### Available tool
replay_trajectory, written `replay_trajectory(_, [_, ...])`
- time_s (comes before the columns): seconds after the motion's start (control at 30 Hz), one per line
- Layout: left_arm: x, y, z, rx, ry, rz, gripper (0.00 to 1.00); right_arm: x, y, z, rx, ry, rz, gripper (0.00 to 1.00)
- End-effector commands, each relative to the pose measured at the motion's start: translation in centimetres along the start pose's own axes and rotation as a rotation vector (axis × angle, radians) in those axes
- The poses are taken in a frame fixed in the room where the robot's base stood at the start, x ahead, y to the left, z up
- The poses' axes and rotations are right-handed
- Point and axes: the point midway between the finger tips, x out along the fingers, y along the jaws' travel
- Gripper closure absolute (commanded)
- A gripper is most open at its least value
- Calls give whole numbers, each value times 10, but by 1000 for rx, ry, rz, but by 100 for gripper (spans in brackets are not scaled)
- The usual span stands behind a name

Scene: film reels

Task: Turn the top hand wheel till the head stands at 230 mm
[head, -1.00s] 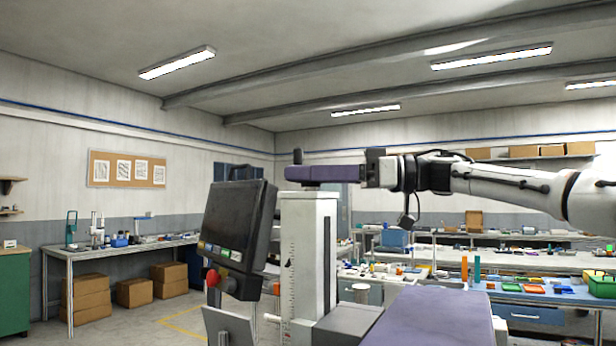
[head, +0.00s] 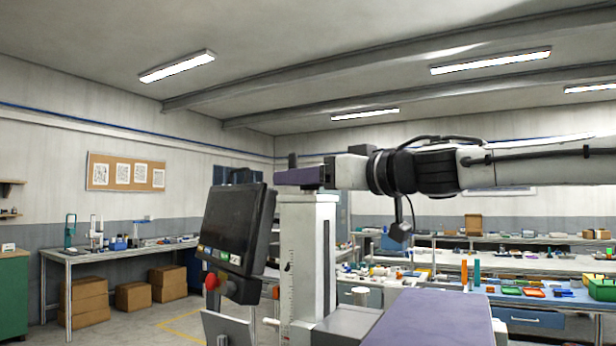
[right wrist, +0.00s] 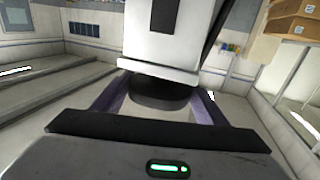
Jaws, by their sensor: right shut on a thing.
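A pale column (head: 310,255) with a fine scale on its front-left face stands mid-view in the head view. A small dark pointer (head: 287,267) sits beside the scale; the figures are too small to read. My right gripper (head: 293,177), with purple fingers, is shut at the column's top on the top hand wheel. The wheel's upright dark knob (head: 292,160) sticks up above the fingers; its rim is mostly hidden. In the right wrist view the dark round wheel (right wrist: 160,96) lies between the purple fingers, against the pale column (right wrist: 167,35). My left gripper is out of view.
A dark control screen (head: 234,225) with a red button (head: 211,282) stands just left of the column. A purple-topped surface (head: 430,320) lies in front on the right. Benches with small parts (head: 530,290) stand behind.

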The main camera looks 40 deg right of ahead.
Motion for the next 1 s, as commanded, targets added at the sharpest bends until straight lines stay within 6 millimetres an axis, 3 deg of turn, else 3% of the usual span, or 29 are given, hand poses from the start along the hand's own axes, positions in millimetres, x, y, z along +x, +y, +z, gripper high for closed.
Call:
replay_trajectory(0.63, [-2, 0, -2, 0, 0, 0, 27, 1, 0, 1, 1, -1, 50, 56])
replay_trajectory(0.67, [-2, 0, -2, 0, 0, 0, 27, 1, 0, 1, 1, -1, 50, 28])
replay_trajectory(0.73, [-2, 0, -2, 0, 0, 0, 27, 1, 0, 1, 1, -1, 50, 17])
replay_trajectory(1.0, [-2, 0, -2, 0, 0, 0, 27, 0, 0, 0, 1, 0, 50, 15])
